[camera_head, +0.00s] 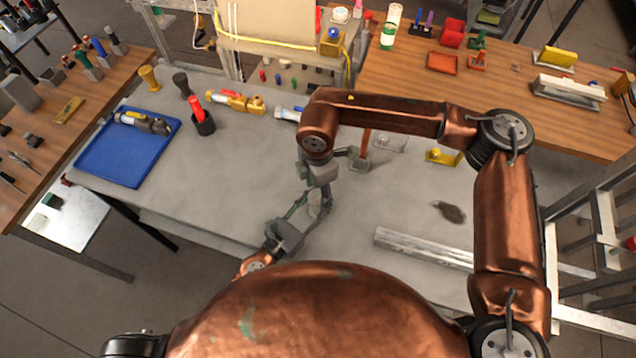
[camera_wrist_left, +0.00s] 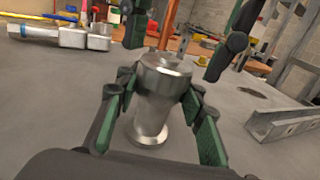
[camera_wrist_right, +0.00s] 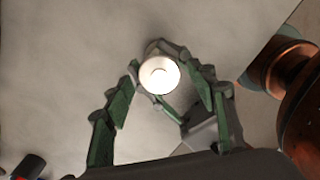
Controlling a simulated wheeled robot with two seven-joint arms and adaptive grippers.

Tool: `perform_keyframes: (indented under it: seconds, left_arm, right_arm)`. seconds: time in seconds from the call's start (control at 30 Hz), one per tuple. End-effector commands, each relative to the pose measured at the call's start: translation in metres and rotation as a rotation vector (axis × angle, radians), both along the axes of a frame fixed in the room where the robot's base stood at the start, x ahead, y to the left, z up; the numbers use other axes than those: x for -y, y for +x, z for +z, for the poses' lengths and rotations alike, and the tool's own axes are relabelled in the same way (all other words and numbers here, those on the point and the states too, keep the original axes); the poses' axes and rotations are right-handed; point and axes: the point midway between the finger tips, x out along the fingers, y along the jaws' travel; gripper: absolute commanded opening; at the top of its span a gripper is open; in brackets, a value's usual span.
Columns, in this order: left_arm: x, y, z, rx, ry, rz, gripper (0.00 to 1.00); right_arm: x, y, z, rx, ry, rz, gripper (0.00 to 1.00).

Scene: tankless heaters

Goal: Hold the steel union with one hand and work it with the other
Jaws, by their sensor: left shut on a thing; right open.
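The steel union (camera_wrist_left: 152,112) is a shiny silver piece with a wide round top and flared foot, upright in the left wrist view. My left gripper (camera_wrist_left: 158,92) is shut on it, one green-padded finger on each side. In the right wrist view the union's bright round end (camera_wrist_right: 158,75) shows between the fingers of my right gripper (camera_wrist_right: 163,66). The right gripper is open, and the left wrist view shows its fingers above and to either side of the union. In the head view both grippers meet over the front of the grey table, and the union is hard to make out there.
A blue tray (camera_head: 105,165) with a silver-and-yellow fitting (camera_head: 142,122) lies at left. A metal channel (camera_head: 425,248) and a yellow block (camera_head: 443,157) lie right. The grey table between is mostly clear.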

Motion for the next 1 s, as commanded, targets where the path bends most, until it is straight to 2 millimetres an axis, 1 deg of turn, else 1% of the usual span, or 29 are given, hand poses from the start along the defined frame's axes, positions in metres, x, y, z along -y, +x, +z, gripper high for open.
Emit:
perform_keyframes:
  seconds: [0.1, 0.2, 0.47, 1.0]
  left_arm:
    - [0.0, 0.0, -0.0001, 0.001, 0.001, 0.0, 0.0]
    - [0.0001, 0.0001, -0.0001, 0.0, 0.0, 0.0, 0.0]
    - [0.0001, 0.0, 0.0, 0.0, 0.0, 0.0, 0.0]
    - [0.0001, 0.0001, 0.0001, 0.0, 0.0, 0.0, 0.0]
  right_arm:
    - [-0.0003, -0.0001, -0.0097, 0.001, 0.0, 0.001, 0.52]
    - [-0.0004, 0.0, -0.0131, 0.001, 0.0, 0.001, 0.52]
    - [-0.0003, 0.0001, -0.0136, 0.001, 0.0, 0.001, 0.52]
    - [-0.0001, -0.0001, -0.0133, 0.001, 0.0, 0.001, 0.14]
